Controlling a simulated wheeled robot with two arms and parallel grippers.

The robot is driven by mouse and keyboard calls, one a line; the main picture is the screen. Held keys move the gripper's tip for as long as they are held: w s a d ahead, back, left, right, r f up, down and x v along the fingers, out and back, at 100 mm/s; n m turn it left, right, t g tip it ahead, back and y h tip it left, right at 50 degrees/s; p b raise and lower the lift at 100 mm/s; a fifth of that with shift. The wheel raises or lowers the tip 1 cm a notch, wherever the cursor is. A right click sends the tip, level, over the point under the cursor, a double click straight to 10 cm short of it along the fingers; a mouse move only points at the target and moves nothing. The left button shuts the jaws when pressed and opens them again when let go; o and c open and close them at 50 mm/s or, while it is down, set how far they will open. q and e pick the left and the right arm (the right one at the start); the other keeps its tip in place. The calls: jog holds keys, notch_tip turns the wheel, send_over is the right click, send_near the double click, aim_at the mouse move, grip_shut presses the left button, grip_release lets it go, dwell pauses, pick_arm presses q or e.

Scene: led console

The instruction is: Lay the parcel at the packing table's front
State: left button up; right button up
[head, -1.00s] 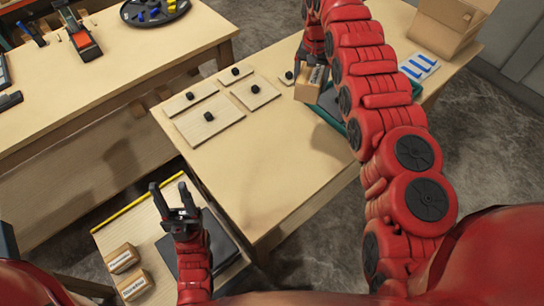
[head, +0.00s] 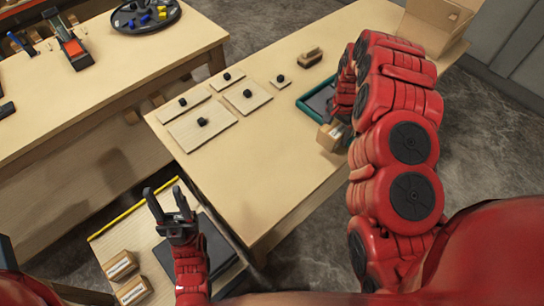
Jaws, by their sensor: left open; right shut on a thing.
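The parcel (head: 328,138) is a small brown box with a pale label, at the right part of the packing table (head: 258,165), just in front of the teal-rimmed tray. My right gripper (head: 340,130) is shut on it, partly hidden behind my own red arm. I cannot tell whether the parcel touches the tabletop. My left gripper (head: 169,203) is open and empty, left of the packing table and above a low platform.
The teal-rimmed tray (head: 303,104), a brush (head: 310,57) and several knobbed boards (head: 202,124) lie on the packing table. An open carton (head: 432,24) stands at its far right. Two labelled boxes (head: 121,265) (head: 132,291) sit on the low platform. The table's front left is clear.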

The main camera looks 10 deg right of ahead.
jog(key=a+p, duration=0.2)
jog(key=a, duration=0.2)
jog(key=w+a+p, duration=0.1)
jog(key=a, duration=0.4)
jog(key=a+f+p, duration=0.1)
jog(key=a+p, duration=0.1)
jog(key=a, duration=0.3)
jog(key=shift+w+p, duration=0.35)
jog(key=shift+w+a+f, duration=0.1)
jog(key=shift+a+f, duration=0.05)
jog(key=shift+a, duration=0.5)
jog(key=shift+a+f+p, duration=0.1)
jog(key=shift+f+p, duration=0.5)
jog(key=shift+p, duration=0.1)
notch_tip(320, 180, down, 2)
jog(key=shift+p, duration=0.4)
jog(key=shift+f, duration=0.25)
